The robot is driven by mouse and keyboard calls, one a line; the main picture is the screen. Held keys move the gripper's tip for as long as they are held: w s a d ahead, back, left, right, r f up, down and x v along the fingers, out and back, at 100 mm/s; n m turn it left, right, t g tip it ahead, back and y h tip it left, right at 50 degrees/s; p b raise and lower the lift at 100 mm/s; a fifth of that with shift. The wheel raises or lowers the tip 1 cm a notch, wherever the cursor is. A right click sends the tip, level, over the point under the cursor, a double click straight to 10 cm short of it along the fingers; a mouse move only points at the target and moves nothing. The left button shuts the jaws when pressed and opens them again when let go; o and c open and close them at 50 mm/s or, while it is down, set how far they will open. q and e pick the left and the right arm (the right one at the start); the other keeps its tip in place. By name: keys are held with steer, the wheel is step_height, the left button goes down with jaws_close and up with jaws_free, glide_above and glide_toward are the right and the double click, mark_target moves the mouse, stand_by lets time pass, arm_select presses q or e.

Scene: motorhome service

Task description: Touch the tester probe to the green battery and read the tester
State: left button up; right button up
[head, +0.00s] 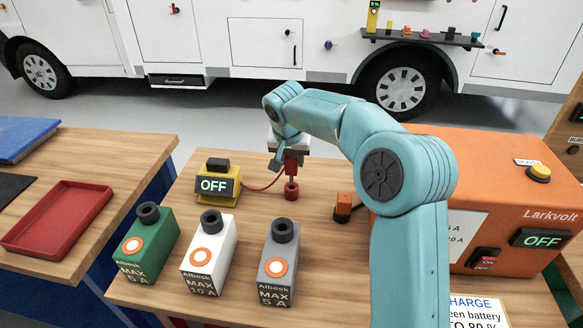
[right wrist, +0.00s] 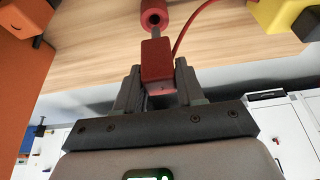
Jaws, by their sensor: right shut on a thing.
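The green battery (head: 146,247) stands upright on the wooden table, with a dark round terminal on top and a label "MAX 5 A". The yellow tester (head: 218,186) stands behind the batteries; its display reads OFF. My right gripper (head: 289,158) is shut on the red probe (right wrist: 158,62), whose red cable runs to the tester. The probe points down at a small red round holder (head: 291,190) on the table. In the right wrist view its metal tip meets the holder's hole (right wrist: 152,17); how deep it sits I cannot tell. My left gripper is not in view.
A white battery (head: 208,256) and a grey battery (head: 278,265) stand right of the green one. The orange Larkvolt charger (head: 500,190), display OFF, fills the table's right. A red tray (head: 58,220) lies on the left bench. A white motorhome (head: 265,42) stands behind.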

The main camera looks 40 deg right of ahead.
step_height(320, 180, up, 15)
steer(key=p, duration=0.3)
steer(key=shift+p, duration=0.4)
steer(key=shift+r, duration=0.1)
